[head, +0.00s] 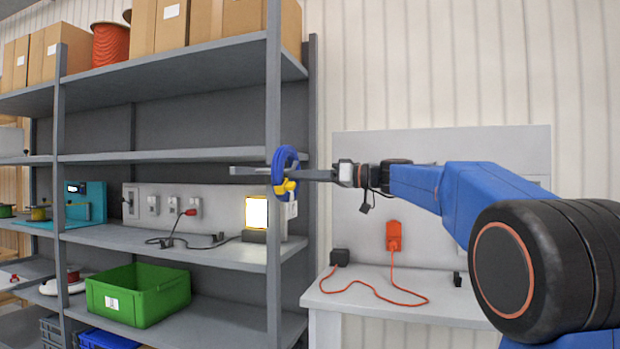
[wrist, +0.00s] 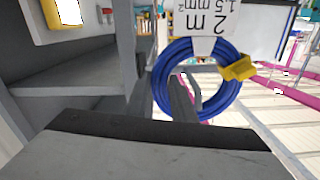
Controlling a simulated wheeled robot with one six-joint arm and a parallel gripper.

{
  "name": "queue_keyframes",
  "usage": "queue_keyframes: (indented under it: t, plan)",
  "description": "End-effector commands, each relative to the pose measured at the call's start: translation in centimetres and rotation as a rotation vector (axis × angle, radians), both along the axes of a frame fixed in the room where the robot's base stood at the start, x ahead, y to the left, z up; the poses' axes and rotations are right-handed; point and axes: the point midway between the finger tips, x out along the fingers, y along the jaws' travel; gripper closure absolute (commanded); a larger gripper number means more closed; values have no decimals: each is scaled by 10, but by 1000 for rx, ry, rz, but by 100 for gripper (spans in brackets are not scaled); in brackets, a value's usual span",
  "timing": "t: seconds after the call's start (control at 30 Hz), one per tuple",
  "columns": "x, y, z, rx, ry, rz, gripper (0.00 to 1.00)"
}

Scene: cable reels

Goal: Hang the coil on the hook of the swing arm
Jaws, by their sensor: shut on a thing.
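The blue coil (head: 283,160) with a yellow tie (head: 285,187) is at my gripper (head: 297,174), in front of the shelf post in the head view. My gripper is shut on it. In the wrist view the coil (wrist: 160,80) faces the camera as a ring, with a white label, upside down, at its top. A grey bar (head: 247,171) reaches out left of the coil; it may be the swing arm, but I cannot tell it surely from my fingers. Grey bar-like parts show through the ring. Whether the coil is around a hook or only beside it, I cannot tell.
A grey shelf post (head: 273,95) stands close behind the coil. The shelves hold a green crate (head: 138,296), a lit lamp (head: 256,215) and sockets with a plug. A white bench (head: 400,312) with an orange cable (head: 372,292) is below my arm. Air right of the post is open.

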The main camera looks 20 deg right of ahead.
Motion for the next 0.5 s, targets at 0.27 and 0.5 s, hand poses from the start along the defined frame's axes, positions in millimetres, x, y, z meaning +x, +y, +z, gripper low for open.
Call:
queue_keyframes:
  t: [0.27,0.5]
  plan:
    - [10,14,-1,1,1,1,100]
    - [10,14,-17,1,1,0,100]
